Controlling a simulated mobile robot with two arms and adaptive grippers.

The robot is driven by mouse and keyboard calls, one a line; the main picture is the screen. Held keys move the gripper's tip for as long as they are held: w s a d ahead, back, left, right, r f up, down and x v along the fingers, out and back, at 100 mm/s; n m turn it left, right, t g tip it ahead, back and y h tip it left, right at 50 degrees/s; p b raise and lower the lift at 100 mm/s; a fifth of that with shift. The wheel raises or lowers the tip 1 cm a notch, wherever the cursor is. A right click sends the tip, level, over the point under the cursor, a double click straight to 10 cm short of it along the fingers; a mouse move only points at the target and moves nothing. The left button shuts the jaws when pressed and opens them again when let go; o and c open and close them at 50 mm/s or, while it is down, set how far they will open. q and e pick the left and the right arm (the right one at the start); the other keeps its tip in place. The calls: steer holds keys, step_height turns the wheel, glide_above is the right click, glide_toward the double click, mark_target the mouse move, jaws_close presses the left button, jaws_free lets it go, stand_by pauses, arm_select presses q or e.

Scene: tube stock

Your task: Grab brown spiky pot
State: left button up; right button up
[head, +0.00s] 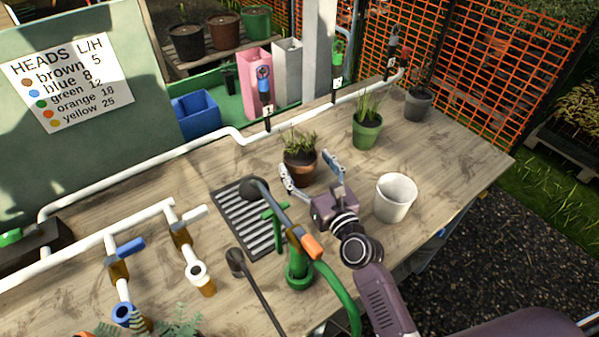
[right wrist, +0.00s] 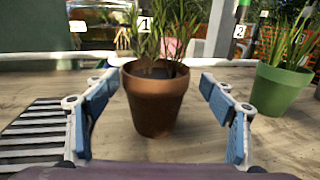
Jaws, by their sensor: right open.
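The brown pot (head: 299,170) with a spiky grass-like plant stands upright on the wooden table, just beyond the drain grate. My right gripper (head: 310,169) is open, its fingers on either side of the pot's near part in the head view. In the right wrist view the brown pot (right wrist: 157,100) stands centred between the open fingertips (right wrist: 157,85), with a visible gap on each side. The gripper holds nothing. My left gripper is not in view.
A green pot (head: 367,131) with a spiky plant stands to the right of the brown pot. A white pot (head: 394,199) is close beside my right gripper. A grey pot (head: 418,104) stands further back.

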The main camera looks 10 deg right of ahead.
mark_target(292, 146)
steer(key=shift+w+f, duration=0.1)
steer(key=shift+f, duration=0.15)
steer(key=shift+w, duration=0.25)
steer(key=w, duration=0.2)
steer(key=w+a+p, duration=0.1)
steer(key=w, duration=0.3)
steer(key=shift+a+r, duration=0.2)
steer(key=shift+a, duration=0.2)
steer(key=shift+w+a+f, duration=0.1)
steer(key=shift+w+f, duration=0.05)
steer(key=shift+w, duration=0.3)
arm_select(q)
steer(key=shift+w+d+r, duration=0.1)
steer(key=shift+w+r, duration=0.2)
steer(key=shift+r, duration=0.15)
arm_select(e)
steer(key=c, duration=1.7)
steer(key=shift+c, duration=0.6)
